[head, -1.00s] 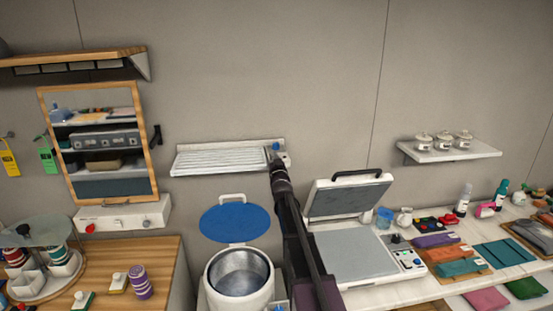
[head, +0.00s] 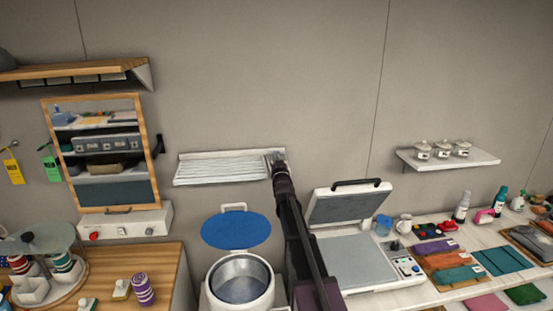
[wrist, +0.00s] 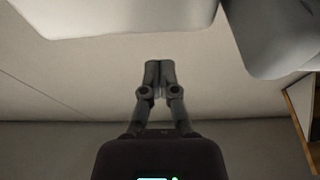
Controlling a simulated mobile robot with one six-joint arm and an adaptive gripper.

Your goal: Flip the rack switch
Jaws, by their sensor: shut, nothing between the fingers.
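A white slatted rack (head: 222,168) is fixed to the wall in the middle of the head view. My gripper (head: 278,157) is at its right end, with my arm rising from below in front of it. No switch shows clearly on the rack; that right end is largely hidden by my gripper. In the wrist view my gripper (wrist: 160,66) has both fingers together, with nothing between them. A pale shape (wrist: 110,12) and a grey one (wrist: 270,35) are close to the fingers, and I cannot tell which parts they are.
Below the rack stands a round pot (head: 241,280) with a raised blue lid (head: 236,230). To the right is an open press (head: 350,262) on a white counter. A white control box (head: 122,223) sits under the cabinet at left. The wall above the rack is clear.

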